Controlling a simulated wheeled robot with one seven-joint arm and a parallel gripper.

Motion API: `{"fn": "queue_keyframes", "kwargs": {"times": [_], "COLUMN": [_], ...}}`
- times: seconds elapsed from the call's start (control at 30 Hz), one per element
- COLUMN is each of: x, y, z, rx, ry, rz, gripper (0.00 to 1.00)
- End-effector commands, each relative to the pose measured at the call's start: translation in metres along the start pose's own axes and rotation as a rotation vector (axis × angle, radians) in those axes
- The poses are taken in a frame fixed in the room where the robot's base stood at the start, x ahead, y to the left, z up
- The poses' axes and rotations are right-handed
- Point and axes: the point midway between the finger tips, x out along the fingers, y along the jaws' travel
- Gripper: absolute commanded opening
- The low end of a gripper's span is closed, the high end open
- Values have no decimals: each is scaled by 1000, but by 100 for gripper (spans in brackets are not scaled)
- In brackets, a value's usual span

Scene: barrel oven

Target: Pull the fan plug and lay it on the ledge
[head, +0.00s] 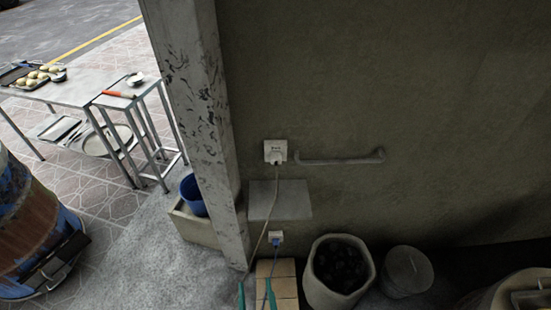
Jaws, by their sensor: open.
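A white plug (276,161) sits in the upper wall socket (269,147), and a pale cord (265,225) hangs down from it. Small dark lettering on that socket is too small to read. A second, blue plug (276,242) sits in a lower socket (275,235), with a blue cord running down. Which plug is the fan's I cannot tell; no fan is seen. A plain grey ledge (290,199) juts from the wall between the two sockets, and its top looks bare. My gripper is not in view.
A grey bar (340,160) is fixed right of the upper socket. A worn post (205,120) stands at left. Below are tan bricks (275,270), two thin teal strips, a bin of dark lumps (341,266) and a lidded bucket (405,270).

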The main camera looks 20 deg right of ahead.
Motion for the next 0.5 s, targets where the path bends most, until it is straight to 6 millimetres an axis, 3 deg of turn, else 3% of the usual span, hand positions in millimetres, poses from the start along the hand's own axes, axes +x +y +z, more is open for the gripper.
{"fn": "queue_keyframes", "kwargs": {"times": [0.1, 0.27, 0.5], "x": [44, 97, 170], "y": [11, 30, 64], "z": [-16, -40, -92], "rx": [7, 11, 8], "ry": [33, 64, 108], "rz": [29, 64, 109], "gripper": [47, 47, 47]}}
